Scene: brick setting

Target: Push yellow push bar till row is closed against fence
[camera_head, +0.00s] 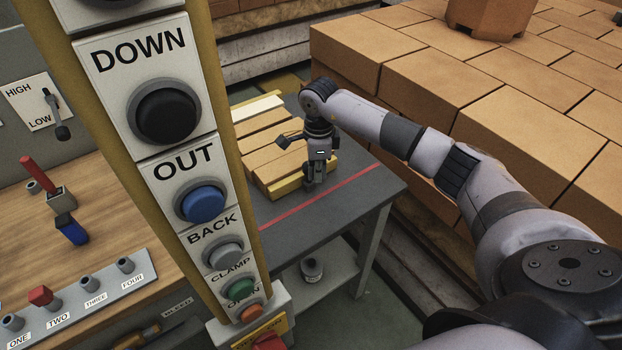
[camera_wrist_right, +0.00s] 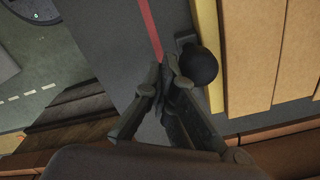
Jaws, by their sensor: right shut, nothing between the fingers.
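The yellow push bar (camera_head: 284,187) lies along the near side of a row of tan bricks (camera_head: 268,160) on a dark table (camera_head: 376,190). A pale yellow strip (camera_head: 258,107), seemingly the fence, is at the row's far end. My right gripper (camera_head: 316,181) is shut and empty, pointing down at the bar's near side and hiding part of it. In the right wrist view, the bar (camera_wrist_right: 208,50) carries a round black knob (camera_wrist_right: 198,66), close beside my fingertips (camera_wrist_right: 168,72); contact is unclear. Dark gaps show between bricks (camera_wrist_right: 297,60). My left gripper is out of view.
A red line (camera_head: 345,190) crosses the table in front of the bar. A yellow control post with buttons (camera_head: 200,203) stands to the left, partly hiding the table. Large stacked bricks (camera_head: 420,80) rise behind my right arm. The table's right front is clear.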

